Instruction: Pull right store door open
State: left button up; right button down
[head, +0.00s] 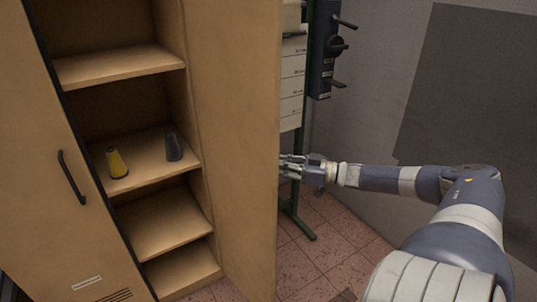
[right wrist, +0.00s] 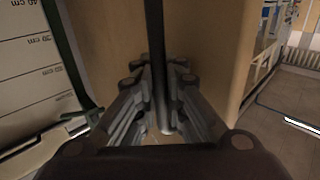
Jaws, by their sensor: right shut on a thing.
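The right store door (head: 236,130) of the wooden cabinet stands swung wide open, and the shelves behind it show. My right gripper (head: 286,167) is on the outer face of that door, its tips partly hidden by the door in the head view. In the right wrist view the right gripper (right wrist: 160,72) is shut around the dark vertical door handle (right wrist: 156,35), in front of the wooden door face (right wrist: 205,60). My left gripper is not in view.
The left door (head: 30,190) with its black handle (head: 71,178) is closed. A yellow shoe last (head: 116,163) and a dark one (head: 173,147) stand on a middle shelf (head: 145,165). A rack with scale panels (head: 292,75) stands behind the open door. Tiled floor (head: 330,245) is free below my arm.

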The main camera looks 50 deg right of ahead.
jog(key=shift+s+d+f, duration=0.1)
jog(key=shift+d+f, duration=0.25)
jog(key=shift+d, duration=0.1)
jog(key=c, duration=1.7)
grip_release()
jog(key=shift+s+d+r, duration=0.1)
jog(key=shift+o, duration=0.2)
jog(key=shift+s+r, duration=0.1)
jog(key=shift+r, duration=0.05)
jog(key=v, duration=1.2)
jog(key=shift+d, duration=0.15)
